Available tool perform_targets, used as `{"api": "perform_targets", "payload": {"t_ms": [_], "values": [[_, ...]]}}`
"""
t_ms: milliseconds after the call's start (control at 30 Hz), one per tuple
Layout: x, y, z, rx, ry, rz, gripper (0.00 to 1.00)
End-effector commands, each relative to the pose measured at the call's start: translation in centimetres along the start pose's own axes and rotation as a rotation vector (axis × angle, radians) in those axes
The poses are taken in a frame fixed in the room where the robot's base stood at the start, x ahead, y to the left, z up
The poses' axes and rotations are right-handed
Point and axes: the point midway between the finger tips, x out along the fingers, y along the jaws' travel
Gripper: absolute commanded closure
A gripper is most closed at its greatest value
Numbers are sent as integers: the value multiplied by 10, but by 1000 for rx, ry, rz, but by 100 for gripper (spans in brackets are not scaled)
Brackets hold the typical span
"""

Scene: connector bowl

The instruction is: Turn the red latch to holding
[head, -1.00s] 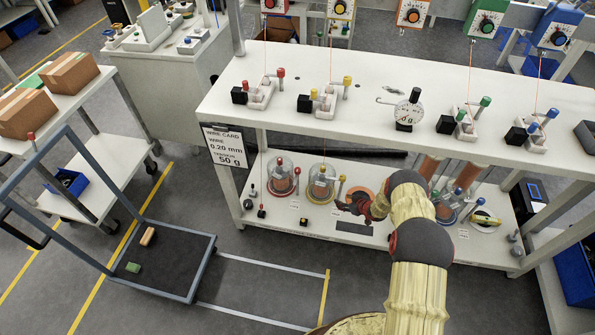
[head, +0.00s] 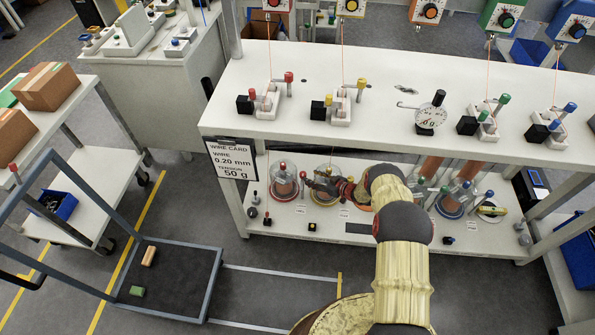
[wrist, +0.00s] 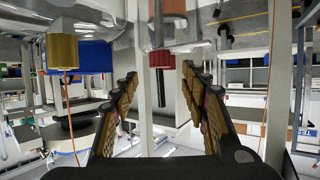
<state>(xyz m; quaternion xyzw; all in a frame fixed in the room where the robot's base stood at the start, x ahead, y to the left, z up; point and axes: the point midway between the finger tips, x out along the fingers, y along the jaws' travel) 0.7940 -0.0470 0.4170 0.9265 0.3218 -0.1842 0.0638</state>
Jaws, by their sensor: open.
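A red-topped post (head: 303,175), which looks like the red latch, stands on the lower shelf beside the clear-domed red spool (head: 284,182). A second red-topped lever (head: 289,77) is on the bench top beside a white block. My gripper (head: 320,184) is low over the shelf, just right of the red-topped post and apparently apart from it. In the wrist view its two fingers (wrist: 160,100) are spread with nothing held between them. A dull red cylinder (wrist: 161,60) shows beyond them at top centre; I cannot tell which part it is.
The bench top (head: 370,85) is close above my gripper. A second domed spool and a yellow-topped part are close by, partly behind my arm. A yellow cylinder (wrist: 61,50) hangs at left in the wrist view. A wire card (head: 232,160) hangs at the bench's left end.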

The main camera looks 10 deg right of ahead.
Motion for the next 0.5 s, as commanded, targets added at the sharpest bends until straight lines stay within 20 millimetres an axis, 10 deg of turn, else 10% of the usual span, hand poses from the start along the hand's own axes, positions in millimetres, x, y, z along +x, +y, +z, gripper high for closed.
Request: {"api": "perform_targets", "payload": {"t_ms": [500], "values": [[68, 0, 2, -2, -1, 0, 55]]}}
